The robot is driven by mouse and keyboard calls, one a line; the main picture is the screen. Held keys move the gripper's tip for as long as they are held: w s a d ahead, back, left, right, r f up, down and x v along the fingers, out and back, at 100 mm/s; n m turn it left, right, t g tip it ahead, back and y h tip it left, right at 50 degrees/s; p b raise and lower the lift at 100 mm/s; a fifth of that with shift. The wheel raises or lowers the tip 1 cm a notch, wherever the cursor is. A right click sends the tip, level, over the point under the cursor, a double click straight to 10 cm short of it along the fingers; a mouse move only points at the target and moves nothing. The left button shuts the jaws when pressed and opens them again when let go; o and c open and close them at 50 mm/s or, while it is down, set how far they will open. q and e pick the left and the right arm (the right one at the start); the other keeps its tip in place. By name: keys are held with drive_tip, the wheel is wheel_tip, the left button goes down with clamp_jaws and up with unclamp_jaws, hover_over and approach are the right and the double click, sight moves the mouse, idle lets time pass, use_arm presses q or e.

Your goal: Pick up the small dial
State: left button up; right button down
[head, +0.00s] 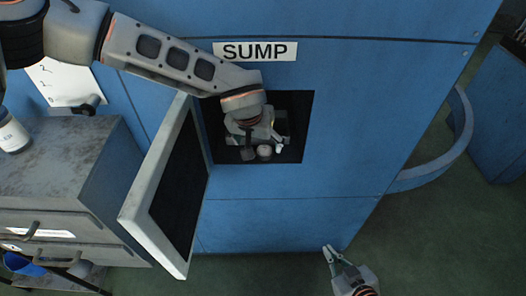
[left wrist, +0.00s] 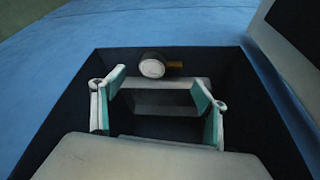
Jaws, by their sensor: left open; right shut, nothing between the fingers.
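The small dial (head: 264,152) is a round gauge with a pale face, inside the dark square recess under the SUMP sign. In the left wrist view the dial (left wrist: 152,68) has a dark rim and a short brass stem to its right. My left gripper (head: 264,149) reaches into the recess, open, with its fingertips on either side of the dial in the head view. In the left wrist view the teal-padded fingers (left wrist: 158,85) are apart, and the dial shows just beyond them, not gripped. My right gripper (head: 331,249) is shut and empty, low in front of the blue cabinet.
The recess's door (head: 133,212) hangs open on the left, close to my left arm. A grey drawer cabinet (head: 60,165) with a white bottle (head: 12,135) stands further left. A curved blue rail (head: 440,165) is at the right. Green floor (head: 440,240) is clear at lower right.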

sight(260, 149)
use_arm(q)
drive_tip(key=x, duration=0.4)
drive_tip(key=shift+w+f, duration=0.2)
drive_tip(key=shift+f, duration=0.35)
drive_tip(key=c, duration=1.6)
drive_tip(key=shift+o, duration=0.2)
drive_tip(key=shift+r, duration=0.15)
